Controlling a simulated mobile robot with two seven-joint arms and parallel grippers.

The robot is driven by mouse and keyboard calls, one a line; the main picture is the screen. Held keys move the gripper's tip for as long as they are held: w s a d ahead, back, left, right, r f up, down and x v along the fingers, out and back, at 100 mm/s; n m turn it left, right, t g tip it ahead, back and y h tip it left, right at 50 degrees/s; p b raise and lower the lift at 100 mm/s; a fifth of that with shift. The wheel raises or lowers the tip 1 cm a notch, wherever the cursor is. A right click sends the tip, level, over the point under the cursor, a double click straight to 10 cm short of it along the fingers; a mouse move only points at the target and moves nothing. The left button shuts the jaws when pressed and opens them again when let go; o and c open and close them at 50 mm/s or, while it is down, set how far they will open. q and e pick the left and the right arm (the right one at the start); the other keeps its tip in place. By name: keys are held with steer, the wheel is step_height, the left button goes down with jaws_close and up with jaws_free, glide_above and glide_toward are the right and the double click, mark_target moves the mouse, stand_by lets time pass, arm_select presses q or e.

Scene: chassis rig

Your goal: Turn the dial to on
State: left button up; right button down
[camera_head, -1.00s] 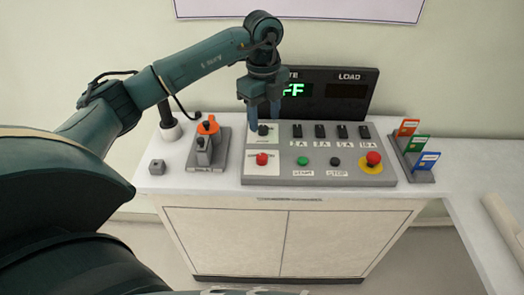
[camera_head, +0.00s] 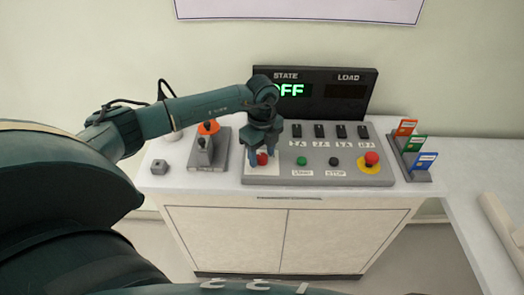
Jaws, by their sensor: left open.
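The grey control panel (camera_head: 318,180) stands on a white cabinet. My left gripper (camera_head: 263,164) points down over the panel's left end, its two fingers apart on either side of a red round control (camera_head: 262,159). I cannot tell whether the fingers touch it. A dark knob above the red control is hidden behind my gripper now. Which of these two is the dial is not clear from the labels, which are too small to read. The display (camera_head: 312,91) shows green "OFF" under STATE, partly covered by my arm. My right gripper is not in view.
Several black switches (camera_head: 320,131) line the panel's back. In front are a green button (camera_head: 301,161), a black button (camera_head: 334,162) and a red mushroom button (camera_head: 371,159). A lever unit (camera_head: 207,150) stands left; a rack of coloured cards (camera_head: 412,145) stands right.

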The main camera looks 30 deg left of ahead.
arm_select(q)
steer(key=c, duration=1)
steer(key=shift+o, duration=0.2)
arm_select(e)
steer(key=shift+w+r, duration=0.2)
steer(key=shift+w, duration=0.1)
